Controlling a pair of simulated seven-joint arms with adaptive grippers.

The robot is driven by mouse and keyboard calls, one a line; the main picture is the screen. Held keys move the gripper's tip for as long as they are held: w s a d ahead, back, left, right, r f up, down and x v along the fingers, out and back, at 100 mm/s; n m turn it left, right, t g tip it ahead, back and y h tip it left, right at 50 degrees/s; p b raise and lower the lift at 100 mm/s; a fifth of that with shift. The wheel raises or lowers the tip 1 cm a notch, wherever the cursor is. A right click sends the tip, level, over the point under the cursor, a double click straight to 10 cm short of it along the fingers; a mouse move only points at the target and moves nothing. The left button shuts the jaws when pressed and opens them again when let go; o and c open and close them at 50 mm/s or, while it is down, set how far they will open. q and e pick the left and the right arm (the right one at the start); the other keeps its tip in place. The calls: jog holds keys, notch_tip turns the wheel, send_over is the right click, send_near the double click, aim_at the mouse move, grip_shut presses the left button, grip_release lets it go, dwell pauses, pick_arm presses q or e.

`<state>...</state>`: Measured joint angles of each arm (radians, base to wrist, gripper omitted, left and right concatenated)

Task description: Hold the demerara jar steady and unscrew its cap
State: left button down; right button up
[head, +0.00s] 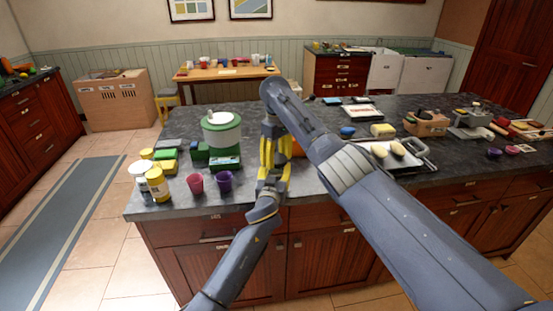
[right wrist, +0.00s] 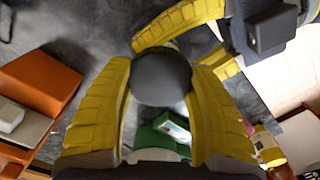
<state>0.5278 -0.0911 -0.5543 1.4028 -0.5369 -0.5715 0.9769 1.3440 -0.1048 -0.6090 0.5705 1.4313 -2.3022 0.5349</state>
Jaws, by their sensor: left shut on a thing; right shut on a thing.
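A round dark grey cap (right wrist: 160,78) shows in the right wrist view, seen from above between yellow fingers. It appears to be the top of the demerara jar, whose body is hidden below it. My right gripper (head: 269,150) points down over the counter and is shut on the cap, one finger on each side. My left gripper (head: 270,181) reaches in from the front, just below the right one, and is shut on the jar. Its yellow fingers also show at the top of the right wrist view (right wrist: 185,35). In the head view the jar is hidden among the fingers.
The dark counter (head: 325,187) lies under both grippers. A purple cup (head: 224,182), a pink cup (head: 195,184) and a green-and-white pot (head: 221,131) stand to the left. An orange box (right wrist: 42,78) is close by. A tray (head: 405,160) lies to the right.

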jog(key=n, duration=0.4)
jog(key=shift+n, duration=0.3)
jog(key=n, duration=0.4)
jog(key=shift+n, duration=0.3)
jog(key=n, duration=1.1)
jog(key=shift+n, duration=0.4)
jog(key=n, duration=0.4)
jog(key=shift+n, duration=0.3)
jog(key=n, duration=0.7)
jog(key=shift+n, duration=0.3)
jog(key=shift+r, duration=0.4)
